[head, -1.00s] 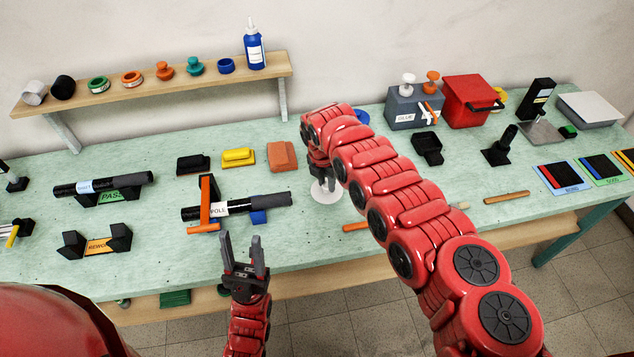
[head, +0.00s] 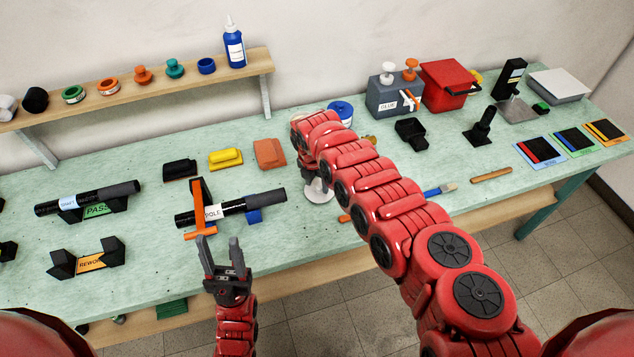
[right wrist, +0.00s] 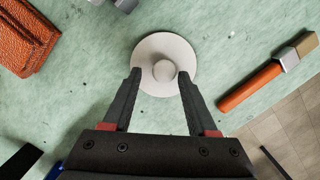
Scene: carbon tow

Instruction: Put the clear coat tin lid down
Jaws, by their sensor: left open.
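The tin lid is a pale round disc with a small knob. In the head view the lid (head: 318,193) appears flat on the green table just below my right gripper (head: 315,175), which my red arm partly hides. In the right wrist view the lid (right wrist: 164,48) lies beyond my right gripper's fingertips (right wrist: 160,72). The fingers are spread, with a gap on each side of the knob. My left gripper (head: 221,248) is open and empty at the table's front edge. A blue tin (head: 341,111) stands behind my right wrist, partly hidden.
A brush (right wrist: 265,75) lies right of the lid. An orange block (head: 269,153) and a pole (head: 230,208) on supports are to the left. A black holder (head: 411,132) and a grey glue box (head: 396,95) stand behind. Bare table surrounds the lid.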

